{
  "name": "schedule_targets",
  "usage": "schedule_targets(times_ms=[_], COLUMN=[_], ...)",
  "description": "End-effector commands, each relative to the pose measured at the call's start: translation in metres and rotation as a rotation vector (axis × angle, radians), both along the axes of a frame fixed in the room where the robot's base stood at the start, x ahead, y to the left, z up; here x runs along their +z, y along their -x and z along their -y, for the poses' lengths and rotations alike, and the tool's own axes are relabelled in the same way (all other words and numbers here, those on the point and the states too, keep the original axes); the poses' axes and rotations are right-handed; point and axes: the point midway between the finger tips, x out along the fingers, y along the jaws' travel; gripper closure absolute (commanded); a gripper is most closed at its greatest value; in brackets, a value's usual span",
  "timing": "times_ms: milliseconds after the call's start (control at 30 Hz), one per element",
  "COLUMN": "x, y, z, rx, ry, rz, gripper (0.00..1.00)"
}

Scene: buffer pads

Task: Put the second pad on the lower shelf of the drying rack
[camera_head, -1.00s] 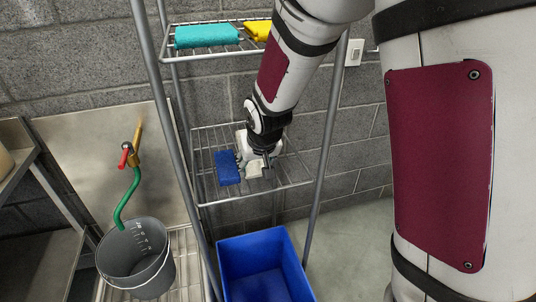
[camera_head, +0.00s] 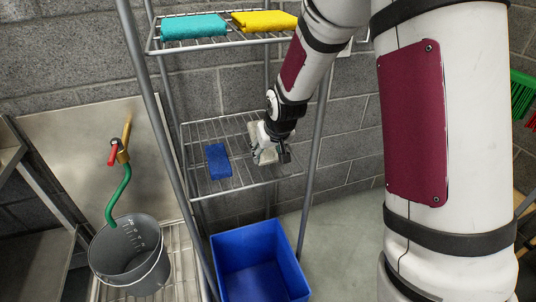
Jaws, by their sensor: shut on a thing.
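My gripper (camera_head: 270,155) is over the lower wire shelf (camera_head: 230,130) of the drying rack, at its right half. It is shut on a pale beige pad (camera_head: 264,156), which is partly hidden by the fingers. I cannot tell whether this pad touches the shelf wires. A blue pad (camera_head: 218,161) lies on the same shelf to the left, with a gap between it and the gripper. A teal pad (camera_head: 193,27) and a yellow pad (camera_head: 264,20) lie side by side on the upper shelf (camera_head: 195,43).
A rack post (camera_head: 311,150) stands right of the gripper. A blue bin (camera_head: 255,236) is below the shelf. A grey bucket (camera_head: 128,262) stands at lower left beneath a green hose (camera_head: 118,195). A grey block wall (camera_head: 345,135) is behind the rack.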

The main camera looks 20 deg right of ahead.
Motion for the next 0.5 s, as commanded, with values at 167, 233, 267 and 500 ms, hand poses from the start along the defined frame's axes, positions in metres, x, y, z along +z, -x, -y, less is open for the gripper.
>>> schedule_targets(times_ms=[167,233,267,500], x=[-0.0114,-0.0109,-0.0108,-0.0141], y=[-0.0006,-0.0006,-0.0005,-0.0002], z=[-0.0002,-0.0001,-0.0001,0.0001], rx=[0.0,0.0,0.0,0.0], ry=[0.0,0.0,0.0,0.0], rz=[0.002,0.002,0.002,0.001], gripper=[0.77,0.77,0.77,0.38])
